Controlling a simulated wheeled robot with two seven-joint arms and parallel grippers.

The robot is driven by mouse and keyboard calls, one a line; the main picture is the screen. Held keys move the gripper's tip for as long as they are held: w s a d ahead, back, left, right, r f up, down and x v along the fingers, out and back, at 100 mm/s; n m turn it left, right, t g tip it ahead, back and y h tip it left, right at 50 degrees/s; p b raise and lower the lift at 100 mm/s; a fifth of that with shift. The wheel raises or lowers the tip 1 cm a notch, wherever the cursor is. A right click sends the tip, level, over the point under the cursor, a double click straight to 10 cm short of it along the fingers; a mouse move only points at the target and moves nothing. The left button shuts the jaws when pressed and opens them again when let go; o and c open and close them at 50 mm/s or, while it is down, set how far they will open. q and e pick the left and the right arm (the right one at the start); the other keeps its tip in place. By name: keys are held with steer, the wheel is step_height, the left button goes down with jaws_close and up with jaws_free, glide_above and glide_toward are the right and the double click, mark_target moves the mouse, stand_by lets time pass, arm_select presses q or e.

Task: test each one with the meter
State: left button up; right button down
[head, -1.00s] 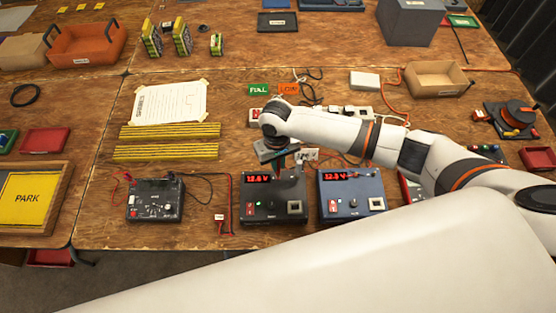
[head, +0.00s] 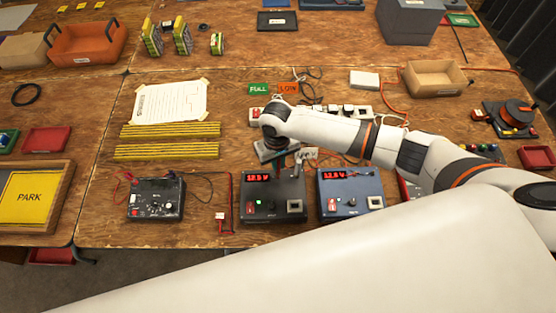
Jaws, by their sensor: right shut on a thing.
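My right gripper (head: 278,152) is over the back edge of the black charger (head: 272,208). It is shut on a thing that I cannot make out. The black charger and the blue charger (head: 350,205) stand side by side at the front edge, each with a lit red display too small to read surely. A black box with a dial, seemingly the meter (head: 155,212), stands left of them with red and black leads. Yellow-and-black packs (head: 153,40) stand on the back bench. FULL (head: 258,89) and LOW (head: 288,87) labels lie behind my gripper. My left gripper is not in view.
A taped paper sheet (head: 171,103) and yellow-black strips (head: 165,152) lie left of centre. A PARK tray (head: 28,200) is at the left.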

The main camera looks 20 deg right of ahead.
stand_by(0.4)
steer(key=shift+p, duration=0.45)
stand_by(0.3)
steer(key=shift+p, duration=0.4)
steer(key=shift+f, duration=0.65)
stand_by(0.5)
stand_by(0.8)
steer(key=shift+f, duration=0.3)
stand_by(0.7)
